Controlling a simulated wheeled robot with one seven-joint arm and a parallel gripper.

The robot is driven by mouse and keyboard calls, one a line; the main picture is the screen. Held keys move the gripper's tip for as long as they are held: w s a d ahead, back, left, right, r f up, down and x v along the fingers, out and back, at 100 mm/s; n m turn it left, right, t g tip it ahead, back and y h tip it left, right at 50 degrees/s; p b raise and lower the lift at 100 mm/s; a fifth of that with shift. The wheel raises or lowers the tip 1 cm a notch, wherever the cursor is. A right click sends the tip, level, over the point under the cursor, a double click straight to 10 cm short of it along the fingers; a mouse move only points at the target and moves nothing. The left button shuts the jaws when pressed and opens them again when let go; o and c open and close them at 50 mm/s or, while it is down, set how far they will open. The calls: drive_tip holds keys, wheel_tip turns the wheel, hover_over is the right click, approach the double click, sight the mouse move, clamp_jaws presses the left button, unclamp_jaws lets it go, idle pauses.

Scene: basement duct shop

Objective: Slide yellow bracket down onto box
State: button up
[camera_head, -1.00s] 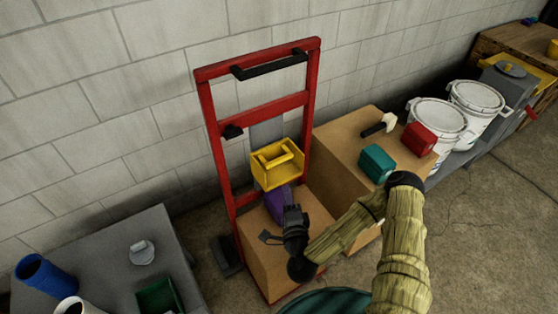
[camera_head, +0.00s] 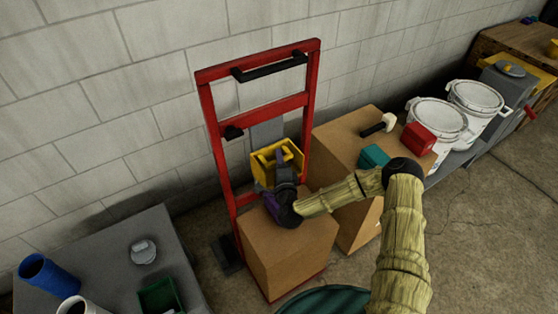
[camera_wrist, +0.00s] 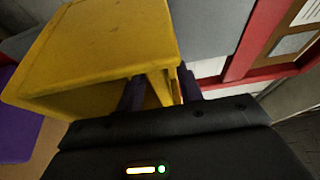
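The yellow bracket (camera_head: 265,160) is an open, tray-like piece with a raised bar, against the upright back of the red hand truck (camera_head: 205,120). It sits just above the cardboard box (camera_head: 290,255) on the truck; its lower edge is hidden by my arm. My gripper (camera_head: 284,162) is up at the bracket. In the wrist view, the bracket (camera_wrist: 100,50) fills the upper left, and the dark fingers of my gripper (camera_wrist: 160,92) stand on either side of its yellow bar. Whether they press on it cannot be told.
A purple object (camera_wrist: 18,115) rests by the bracket, mostly hidden in the head view. A second cardboard box (camera_head: 345,140) to the right carries a teal block (camera_head: 373,157), a red block (camera_head: 418,138) and a mallet (camera_head: 380,125). White buckets (camera_head: 437,118) stand beyond. A grey table (camera_head: 110,255) is at left.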

clamp_jaws()
wheel_tip(320, 180, down, 13)
drive_tip(key=b, duration=0.8)
drive_tip(key=shift+f+b, duration=0.15)
drive_tip(key=shift+b, duration=0.15)
unclamp_jaws()
drive_tip(key=shift+f, duration=0.1)
